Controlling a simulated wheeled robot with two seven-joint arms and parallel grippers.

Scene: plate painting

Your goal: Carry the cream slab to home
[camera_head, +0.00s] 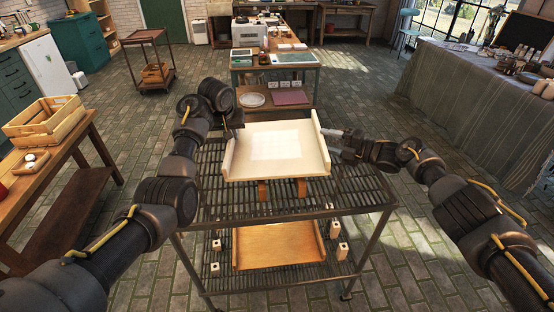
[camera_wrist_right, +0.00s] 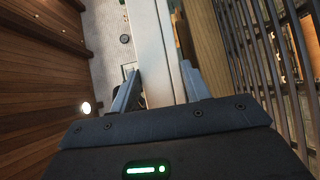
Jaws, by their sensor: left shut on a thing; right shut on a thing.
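The cream slab (camera_head: 278,165) is a wide, pale board with raised side edges and a lighter patch in its middle. It lies about level over the top of the black wire rack (camera_head: 345,200), with two orange-brown blocks (camera_head: 301,187) below its near edge. I cannot tell whether it touches them. My left gripper (camera_head: 232,131) is shut on its left side, fingertips partly hidden. My right gripper (camera_head: 328,142) is shut on its right side. In the right wrist view, the slab's pale edge (camera_wrist_right: 152,45) runs between the fingers (camera_wrist_right: 158,92).
The rack's lower shelf holds a wooden board (camera_head: 275,248) and several small pale blocks (camera_head: 342,250). A bench with a crate (camera_head: 45,120) stands left. A workbench (camera_head: 275,75) stands behind the rack, a draped table (camera_head: 470,100) right. Brick floor is open between them.

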